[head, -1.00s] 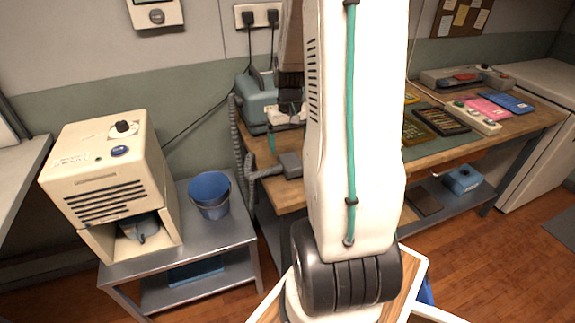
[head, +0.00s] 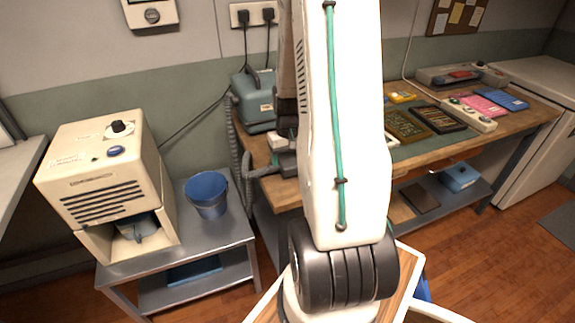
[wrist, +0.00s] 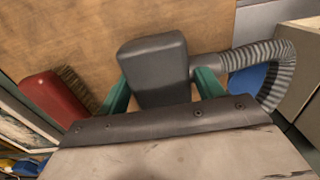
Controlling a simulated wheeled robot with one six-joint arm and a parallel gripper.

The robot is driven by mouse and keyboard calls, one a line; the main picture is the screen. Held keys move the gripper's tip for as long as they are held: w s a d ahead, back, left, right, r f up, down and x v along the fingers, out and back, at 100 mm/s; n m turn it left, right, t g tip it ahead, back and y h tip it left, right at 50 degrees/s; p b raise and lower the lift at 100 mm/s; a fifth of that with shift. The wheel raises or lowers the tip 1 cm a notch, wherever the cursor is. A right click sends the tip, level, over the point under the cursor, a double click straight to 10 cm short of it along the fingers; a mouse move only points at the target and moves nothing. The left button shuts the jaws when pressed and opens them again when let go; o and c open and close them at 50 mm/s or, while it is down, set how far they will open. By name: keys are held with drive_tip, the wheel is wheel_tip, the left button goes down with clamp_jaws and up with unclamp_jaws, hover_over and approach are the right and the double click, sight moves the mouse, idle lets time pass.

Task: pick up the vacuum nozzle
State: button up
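The vacuum nozzle (wrist: 154,65) is a dark grey block at the end of a ribbed grey hose (wrist: 270,68). It lies at the left edge of the wooden workbench, and in the head view the nozzle (head: 287,163) is partly hidden by my arm. My gripper (wrist: 161,75) is over it, with one green finger on each side. The fingers stand apart around the nozzle and look open; whether they touch its sides is hard to tell. In the head view my gripper is mostly hidden behind my arm.
A red-handled brush (wrist: 50,97) lies left of the nozzle in the wrist view. A teal vacuum unit (head: 254,102) stands behind on the bench. A blue bucket (head: 207,193) stands on a grey metal table (head: 225,232) beside a cream machine (head: 95,180). Boards and trays lie along the bench's right side.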

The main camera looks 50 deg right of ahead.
drive_tip(key=c, duration=0.7)
drive_tip(key=shift+o, duration=0.2)
